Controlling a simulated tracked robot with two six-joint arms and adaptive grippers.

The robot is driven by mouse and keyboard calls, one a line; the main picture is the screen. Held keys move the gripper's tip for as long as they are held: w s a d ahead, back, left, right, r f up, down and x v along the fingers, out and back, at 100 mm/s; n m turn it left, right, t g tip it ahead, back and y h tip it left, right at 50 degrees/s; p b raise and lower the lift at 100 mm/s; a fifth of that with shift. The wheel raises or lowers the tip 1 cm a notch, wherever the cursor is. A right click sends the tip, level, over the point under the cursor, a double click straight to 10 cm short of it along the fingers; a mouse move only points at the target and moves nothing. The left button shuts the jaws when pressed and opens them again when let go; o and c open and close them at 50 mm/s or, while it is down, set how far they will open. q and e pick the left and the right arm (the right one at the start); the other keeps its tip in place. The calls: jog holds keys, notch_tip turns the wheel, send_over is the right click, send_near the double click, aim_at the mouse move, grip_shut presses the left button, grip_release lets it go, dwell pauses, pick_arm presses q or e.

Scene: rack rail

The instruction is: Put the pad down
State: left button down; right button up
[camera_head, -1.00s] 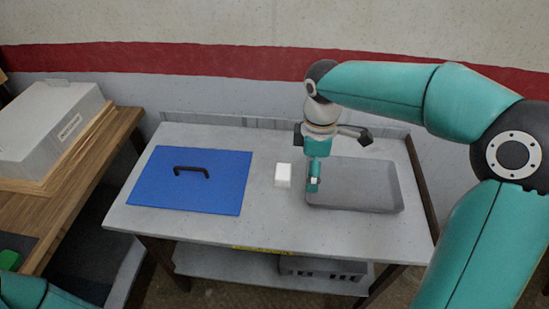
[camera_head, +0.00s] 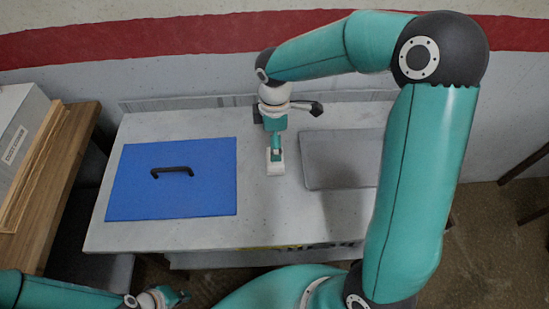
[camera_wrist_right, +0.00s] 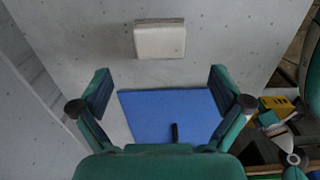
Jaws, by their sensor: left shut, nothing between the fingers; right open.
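A small white block (camera_head: 275,170), which may be the pad, rests on the grey table between a blue board (camera_head: 200,200) and a grey tray. The blue board lies flat and has a black handle (camera_head: 172,172). My right gripper (camera_head: 276,150) points down at the block and hides part of it. In the right wrist view, the right gripper (camera_wrist_right: 160,88) is open and empty. The block (camera_wrist_right: 160,40) lies beyond its fingertips, and the blue board (camera_wrist_right: 165,108) shows between its fingers. My left gripper (camera_head: 182,297) is shut and empty at the bottom left, away from the table.
The shallow grey tray (camera_head: 340,158) is on the right of the table (camera_head: 160,240), partly hidden by my right arm. A wooden bench (camera_head: 60,180) with a grey box (camera_head: 15,125) stands at the left. A wall is behind the table.

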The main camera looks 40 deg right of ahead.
aim_at(273, 168)
jog(key=shift+f+p, duration=0.45)
jog(key=shift+f, duration=3.5)
jog(key=c, duration=1.3)
jog(key=shift+r, duration=0.15)
